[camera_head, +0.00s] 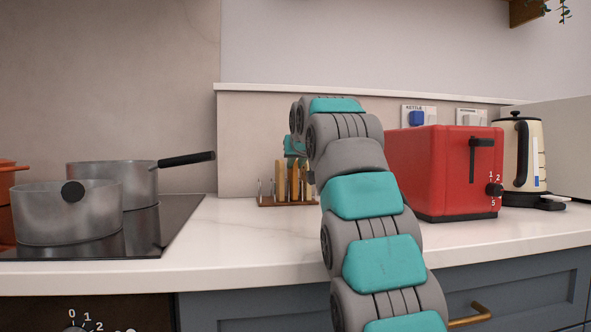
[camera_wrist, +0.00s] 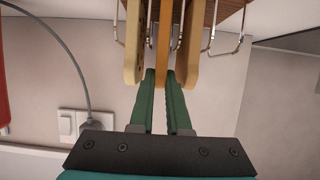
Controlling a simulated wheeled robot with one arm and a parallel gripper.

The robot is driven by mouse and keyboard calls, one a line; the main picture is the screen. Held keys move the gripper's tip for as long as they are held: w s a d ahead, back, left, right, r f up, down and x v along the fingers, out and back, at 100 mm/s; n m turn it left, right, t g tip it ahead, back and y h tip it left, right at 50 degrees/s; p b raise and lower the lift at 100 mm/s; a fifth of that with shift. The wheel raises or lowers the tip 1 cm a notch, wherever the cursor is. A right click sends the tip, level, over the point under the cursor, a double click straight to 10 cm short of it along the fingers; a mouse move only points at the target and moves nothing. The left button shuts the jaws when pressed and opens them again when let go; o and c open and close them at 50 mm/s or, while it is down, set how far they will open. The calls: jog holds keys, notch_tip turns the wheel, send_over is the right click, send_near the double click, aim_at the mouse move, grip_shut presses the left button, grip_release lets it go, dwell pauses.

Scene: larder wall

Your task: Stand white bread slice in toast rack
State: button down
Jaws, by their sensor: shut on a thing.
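The toast rack (camera_head: 288,203) stands on the counter in the head view, a brown base with thin wire dividers. Several tan slices stand upright in it. In the wrist view the rack base (camera_wrist: 228,8) is at the top. My gripper (camera_wrist: 161,75) is shut on the middle bread slice (camera_wrist: 163,45), which is upright in the rack between two others. One slice (camera_wrist: 133,40) is to its left and another (camera_wrist: 189,50) to its right, each close beside a finger. In the head view my arm hides part of the rack; which slice is white bread is unclear.
A red toaster (camera_head: 430,175) stands right of the rack, with a cream kettle (camera_head: 522,160) beyond. Metal pans (camera_head: 65,215) sit on the black hob (camera_head: 180,215) at left. The counter (camera_head: 240,240) in front of the rack is clear. The wall is close behind.

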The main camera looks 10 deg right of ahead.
jog(key=c, duration=1.2)
grip_release()
jog(key=shift+f, duration=0.1)
jog(key=shift+o, duration=0.2)
jog(key=v, duration=1.2)
jog(key=shift+r, duration=0.2)
